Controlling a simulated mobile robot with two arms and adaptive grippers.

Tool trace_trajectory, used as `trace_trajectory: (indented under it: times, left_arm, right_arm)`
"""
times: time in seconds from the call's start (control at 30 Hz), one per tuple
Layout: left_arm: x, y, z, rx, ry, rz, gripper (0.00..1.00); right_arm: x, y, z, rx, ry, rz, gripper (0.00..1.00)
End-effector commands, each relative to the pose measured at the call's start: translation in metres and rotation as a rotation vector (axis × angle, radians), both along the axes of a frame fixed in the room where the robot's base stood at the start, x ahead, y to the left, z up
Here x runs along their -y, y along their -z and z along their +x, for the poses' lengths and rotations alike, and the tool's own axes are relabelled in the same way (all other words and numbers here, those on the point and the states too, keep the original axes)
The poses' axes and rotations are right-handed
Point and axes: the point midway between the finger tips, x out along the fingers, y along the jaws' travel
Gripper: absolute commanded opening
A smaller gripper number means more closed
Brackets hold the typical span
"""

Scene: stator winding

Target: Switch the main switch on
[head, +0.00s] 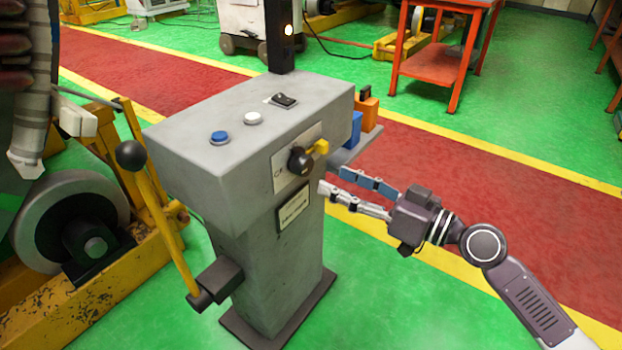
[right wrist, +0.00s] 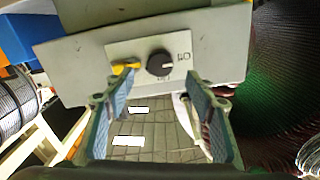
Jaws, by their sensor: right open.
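The main switch is a black rotary knob (head: 300,160) on a pale plate (head: 284,178) on the front face of the grey console (head: 230,130). A yellow piece (head: 320,147) sits beside the knob. In the right wrist view the knob (right wrist: 160,63) is ahead between the fingertips, with the yellow piece (right wrist: 125,68) to its left and lettering on its plate. My right gripper (head: 328,178) is open and empty, just right of and below the knob, apart from it. It also shows in the right wrist view (right wrist: 148,84). My left gripper is not in view.
The console top has a blue button (head: 219,137), a white button (head: 253,118) and a black rocker (head: 284,100). A yellow lever (head: 168,226) with a black ball stands at its left. Blue and orange boxes (head: 367,110) sit on a side shelf. Floor right of the console is open.

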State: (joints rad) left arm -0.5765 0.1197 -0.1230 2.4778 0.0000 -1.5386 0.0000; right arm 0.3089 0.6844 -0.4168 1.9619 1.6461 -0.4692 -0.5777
Motion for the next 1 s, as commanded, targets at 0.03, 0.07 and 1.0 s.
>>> trace_trajectory:
  times: [0.03,0.07,1.0]
  left_arm:
    - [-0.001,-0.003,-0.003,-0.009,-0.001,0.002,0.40]
    - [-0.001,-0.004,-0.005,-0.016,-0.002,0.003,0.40]
    - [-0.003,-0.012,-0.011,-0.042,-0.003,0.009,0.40]
  right_arm:
    - [-0.005,-0.004,0.002,0.003,-0.004,0.004,0.51]
    - [-0.008,-0.004,0.005,0.003,-0.004,0.004,0.51]
    - [-0.061,-0.002,0.044,0.000,-0.001,0.002,0.33]
